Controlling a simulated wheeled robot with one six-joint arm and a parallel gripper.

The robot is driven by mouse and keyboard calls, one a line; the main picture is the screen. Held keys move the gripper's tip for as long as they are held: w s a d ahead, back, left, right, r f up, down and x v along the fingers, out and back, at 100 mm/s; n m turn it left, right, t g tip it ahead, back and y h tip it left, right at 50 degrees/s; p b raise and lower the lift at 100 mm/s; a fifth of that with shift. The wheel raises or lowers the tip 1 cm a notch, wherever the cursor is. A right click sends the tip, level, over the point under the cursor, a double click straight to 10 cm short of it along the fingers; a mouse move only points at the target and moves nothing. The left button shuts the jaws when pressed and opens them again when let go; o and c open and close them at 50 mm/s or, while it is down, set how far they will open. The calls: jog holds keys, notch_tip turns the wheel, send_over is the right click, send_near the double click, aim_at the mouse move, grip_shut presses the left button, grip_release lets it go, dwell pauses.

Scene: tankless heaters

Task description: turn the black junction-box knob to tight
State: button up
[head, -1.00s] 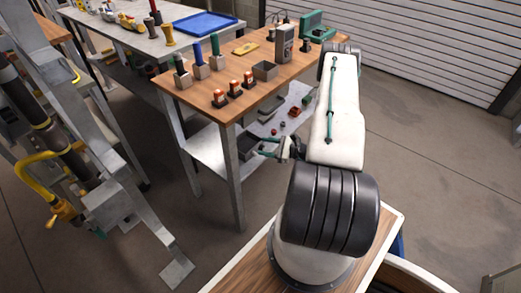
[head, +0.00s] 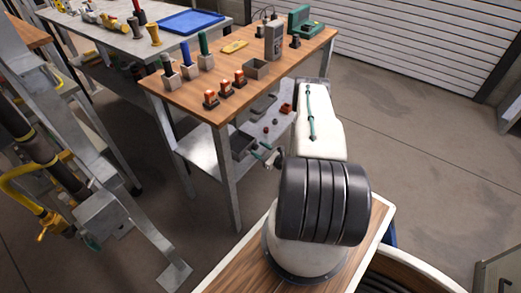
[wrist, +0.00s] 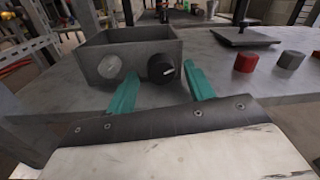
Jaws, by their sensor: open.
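The black junction-box knob (wrist: 162,68) has a white pointer mark tilted to the upper right. It sits on the front face of the open-topped grey junction box (wrist: 142,47), right of a pale grey knob (wrist: 110,68). In the head view the box (head: 243,146) stands on the bench's lower shelf. My gripper (wrist: 160,72) is open. Its teal fingers appear on either side of the black knob; I cannot tell whether they reach around it or touch it. In the head view my gripper (head: 265,155) is small and close to the box.
The wooden bench top (head: 225,97) overhangs the shelf. A bench leg (head: 228,178) stands left of my gripper.

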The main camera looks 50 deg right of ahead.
jog(key=shift+w, duration=0.15)
jog(key=c, duration=1)
jog(key=shift+o, duration=0.2)
jog(key=shift+d, duration=0.15)
jog(key=shift+m, duration=0.4)
jog(key=shift+r+m, duration=0.1)
jog(key=shift+m, duration=2.5)
